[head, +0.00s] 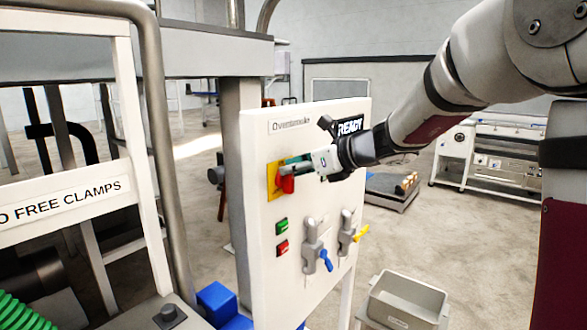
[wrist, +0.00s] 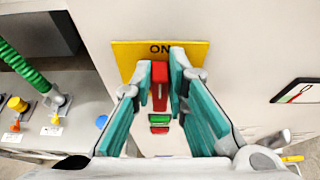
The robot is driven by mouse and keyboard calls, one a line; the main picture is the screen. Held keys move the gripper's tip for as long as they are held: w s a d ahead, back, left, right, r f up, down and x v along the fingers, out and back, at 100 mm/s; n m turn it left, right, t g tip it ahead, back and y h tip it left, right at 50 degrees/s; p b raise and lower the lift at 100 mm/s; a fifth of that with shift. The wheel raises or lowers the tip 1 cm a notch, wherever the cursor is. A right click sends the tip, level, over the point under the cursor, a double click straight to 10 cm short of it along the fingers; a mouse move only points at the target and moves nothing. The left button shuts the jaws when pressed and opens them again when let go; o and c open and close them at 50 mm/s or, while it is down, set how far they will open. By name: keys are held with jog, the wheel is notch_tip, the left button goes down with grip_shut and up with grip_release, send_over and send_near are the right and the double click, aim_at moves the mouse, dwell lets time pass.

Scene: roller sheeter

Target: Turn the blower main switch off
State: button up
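The red switch handle (wrist: 160,84) stands upright on a yellow plate (wrist: 124,52) marked ON. In the head view the red handle (head: 287,185) and yellow plate (head: 271,182) are at the upper left of the white panel. My gripper (wrist: 162,68) points at the plate, its teal-padded fingers on either side of the handle. The fingers are apart, and I cannot tell whether either one touches the handle. In the head view my gripper (head: 294,168) partly covers the plate.
Below the switch are a green button (head: 282,226) and a red button (head: 282,248). Two grey valves with a blue lever (head: 326,260) and a yellow lever (head: 361,233) stick out of the panel. A grey bin (head: 407,298) stands at the lower right.

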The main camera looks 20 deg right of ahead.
aim_at(278, 183)
grip_shut()
jog(key=n+t+h+b, duration=0.1)
jog(key=n+b, duration=0.1)
jog(key=b, duration=0.4)
jog(key=s+a+f+n+t+h+b, duration=0.1)
jog(key=n+b, duration=0.1)
jog(key=b, duration=0.3)
jog(key=a+n+t+h+b, duration=0.1)
jog(key=n+b, duration=0.2)
jog(key=b, duration=0.3)
jog(key=shift+s+a+f+t+b, duration=0.1)
jog(key=shift+s+f+t+b, duration=0.1)
jog(key=shift+f+t+b, duration=0.15)
jog(key=n+b, duration=0.1)
jog(key=b, duration=0.2)
jog(key=f+n+t+b, duration=0.1)
jog(key=b, duration=0.3)
jog(key=n+t+b, duration=0.1)
jog(key=n+b, duration=0.1)
jog(key=b, duration=0.2)
jog(key=shift+s+a+f+h, duration=0.25)
jog(key=shift+h, duration=0.05)
jog(key=n+b, duration=0.2)
jog(key=b, duration=0.3)
jog(key=shift+f+t, duration=0.2)
jog(key=shift+t, duration=0.15)
jog(key=shift+n+b, duration=0.3)
jog(key=shift+b, duration=0.6)
jog(key=o, duration=0.8)
grip_release()
